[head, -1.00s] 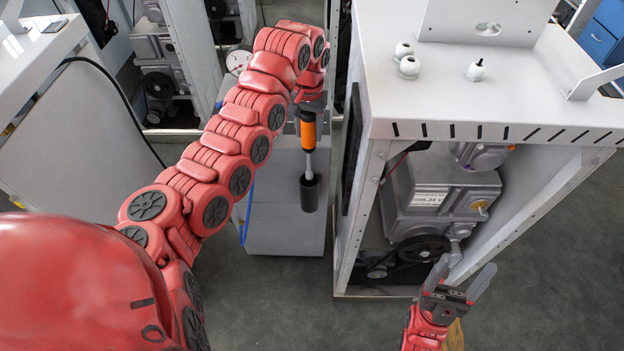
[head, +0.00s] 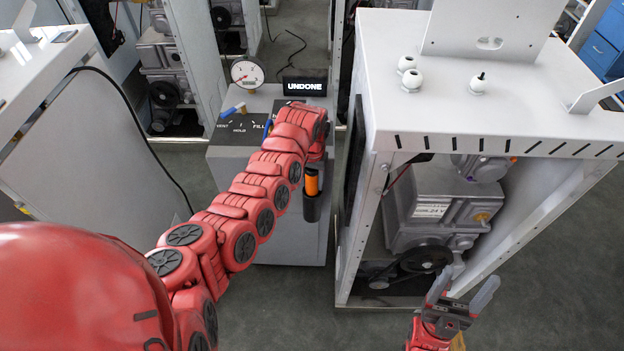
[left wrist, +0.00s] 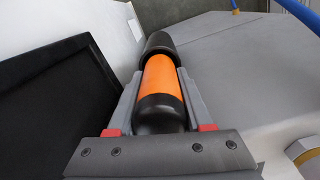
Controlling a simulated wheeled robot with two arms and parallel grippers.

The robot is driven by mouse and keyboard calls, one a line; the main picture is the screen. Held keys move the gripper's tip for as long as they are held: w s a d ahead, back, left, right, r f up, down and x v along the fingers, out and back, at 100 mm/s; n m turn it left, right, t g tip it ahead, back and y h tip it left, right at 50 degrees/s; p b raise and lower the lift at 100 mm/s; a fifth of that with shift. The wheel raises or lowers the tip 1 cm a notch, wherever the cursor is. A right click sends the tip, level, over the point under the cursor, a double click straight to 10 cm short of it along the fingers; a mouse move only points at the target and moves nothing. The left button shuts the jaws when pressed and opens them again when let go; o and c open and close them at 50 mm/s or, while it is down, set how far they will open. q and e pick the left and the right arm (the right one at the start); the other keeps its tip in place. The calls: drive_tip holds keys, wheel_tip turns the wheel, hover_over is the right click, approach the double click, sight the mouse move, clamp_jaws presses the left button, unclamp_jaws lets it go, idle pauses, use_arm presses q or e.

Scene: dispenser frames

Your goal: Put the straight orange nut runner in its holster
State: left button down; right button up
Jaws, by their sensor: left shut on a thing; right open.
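The orange nut runner (head: 312,182) hangs upright below my left gripper (head: 316,162) in the head view. My left gripper is shut on its black upper end; the fingers lie on both sides of it in the left wrist view, where the orange body (left wrist: 160,78) shows. The black holster (head: 311,208) is a cup at the front of the grey pedestal. The nut runner's lower end and shaft are hidden inside it, and part of the orange body stands above the rim. The holster rim also shows in the left wrist view (left wrist: 160,43). My right gripper (head: 463,292) is open and empty at lower right.
The grey pedestal (head: 285,235) carries a gauge (head: 247,73) and a display (head: 304,86) reading UNDONE. A white cabinet (head: 400,120) with machinery stands close to the right. A black panel (left wrist: 55,100) lies left of the gripper in the wrist view.

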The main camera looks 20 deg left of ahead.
use_arm(q)
drive_tip(key=c, duration=0.8)
unclamp_jaws()
drive_tip(key=o, duration=0.5)
drive_tip(key=shift+f, duration=0.1)
drive_tip(key=shift+w+r, duration=0.1)
drive_tip(key=shift+r, duration=0.4)
wheel_tip(320, 180, up, 10)
drive_tip(key=shift+a+r+b, duration=0.1)
drive_tip(key=shift+b, duration=0.4)
drive_tip(key=shift+r, duration=0.5)
